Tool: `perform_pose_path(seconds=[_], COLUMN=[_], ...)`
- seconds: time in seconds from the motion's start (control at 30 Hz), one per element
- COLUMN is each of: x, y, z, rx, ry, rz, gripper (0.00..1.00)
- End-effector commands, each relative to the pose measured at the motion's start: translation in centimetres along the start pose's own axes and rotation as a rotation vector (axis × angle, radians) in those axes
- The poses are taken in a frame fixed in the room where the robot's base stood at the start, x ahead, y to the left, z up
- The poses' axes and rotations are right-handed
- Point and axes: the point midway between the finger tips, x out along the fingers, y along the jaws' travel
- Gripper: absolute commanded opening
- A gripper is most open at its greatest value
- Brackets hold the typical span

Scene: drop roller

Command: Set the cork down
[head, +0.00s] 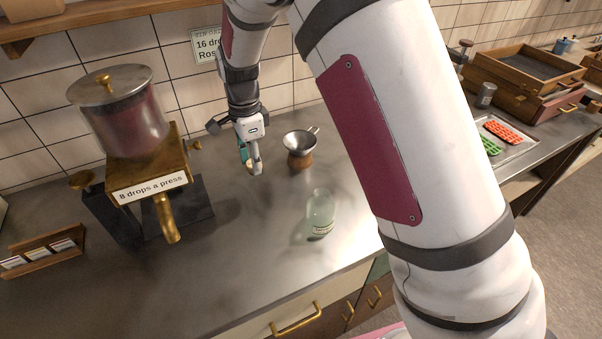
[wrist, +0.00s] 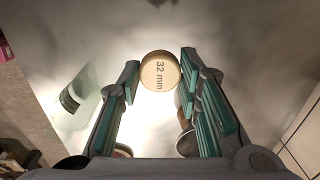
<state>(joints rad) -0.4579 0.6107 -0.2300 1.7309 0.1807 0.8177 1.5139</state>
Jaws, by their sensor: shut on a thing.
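The cork (wrist: 160,70) is a pale round stopper marked "32 mm", seen end-on in the wrist view. My gripper (head: 253,163) is shut on it, with one finger on each side. The gripper points down over the counter, left of the funnel. In the head view the cork is mostly hidden by the fingers, and its height above the counter is hard to tell. A clear glass bottle (head: 320,212) stands to the right and nearer; it also shows at the left in the wrist view (wrist: 72,102).
A metal funnel (head: 300,141) sits on a wooden stand just right of my gripper. A brass dispenser (head: 148,165) labelled "8 drops a press" stands at left. A card rack (head: 42,252) is at far left. The front counter (head: 235,265) is clear.

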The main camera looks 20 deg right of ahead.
Motion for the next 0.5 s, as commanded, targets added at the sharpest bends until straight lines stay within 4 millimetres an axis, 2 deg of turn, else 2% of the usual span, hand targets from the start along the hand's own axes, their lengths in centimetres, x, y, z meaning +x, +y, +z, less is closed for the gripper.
perform_pose_path(seconds=[0.23,0.5], x=[4.4,6.5], y=[0.2,0.1], z=[-0.1,0.0], rx=[0.004,0.002], ry=[0.001,0.0], rz=[0.006,0.003], gripper=[0.21,0.21])
